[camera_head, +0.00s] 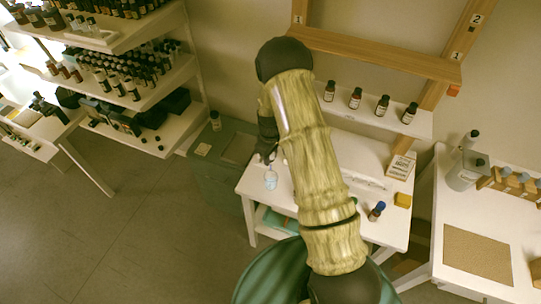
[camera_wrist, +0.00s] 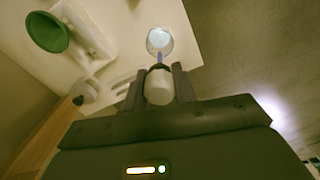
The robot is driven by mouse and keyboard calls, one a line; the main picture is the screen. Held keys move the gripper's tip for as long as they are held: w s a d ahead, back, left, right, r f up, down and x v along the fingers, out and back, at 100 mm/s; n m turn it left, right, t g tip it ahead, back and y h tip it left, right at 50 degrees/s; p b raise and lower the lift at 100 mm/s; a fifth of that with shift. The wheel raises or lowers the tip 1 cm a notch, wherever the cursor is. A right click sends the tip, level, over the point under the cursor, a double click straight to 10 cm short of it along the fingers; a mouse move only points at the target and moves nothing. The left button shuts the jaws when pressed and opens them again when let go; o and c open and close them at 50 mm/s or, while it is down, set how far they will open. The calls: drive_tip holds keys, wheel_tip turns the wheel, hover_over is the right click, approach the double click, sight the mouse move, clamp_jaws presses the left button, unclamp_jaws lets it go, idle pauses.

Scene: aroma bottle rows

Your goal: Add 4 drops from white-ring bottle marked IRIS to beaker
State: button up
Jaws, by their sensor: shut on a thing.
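My gripper (camera_head: 269,156) is over the left end of the white table (camera_head: 240,186), pointing down. In the wrist view its fingers (camera_wrist: 159,76) are shut on a dropper-like thing (camera_wrist: 158,88) with a pale rounded bulb, a dark collar and a thin bluish stem. The stem points toward the beaker (camera_wrist: 159,40); its tip appears over or in the opening, but its depth is unclear. The beaker, with pale blue contents, also shows in the head view (camera_head: 271,180) below the gripper. A dark bottle with a blue top (camera_head: 377,211) stands at the table's right. No IRIS label is readable.
Several small dark bottles with pale labels (camera_head: 355,98) stand on the shelf behind my arm. My arm hides the table's middle.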

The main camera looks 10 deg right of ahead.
drive_tip(key=shift+f+b, duration=0.55)
drive_tip(key=shift+f, duration=0.35)
drive_tip(key=c, duration=0.3)
drive_tip(key=shift+o, duration=1.4)
idle(0.3)
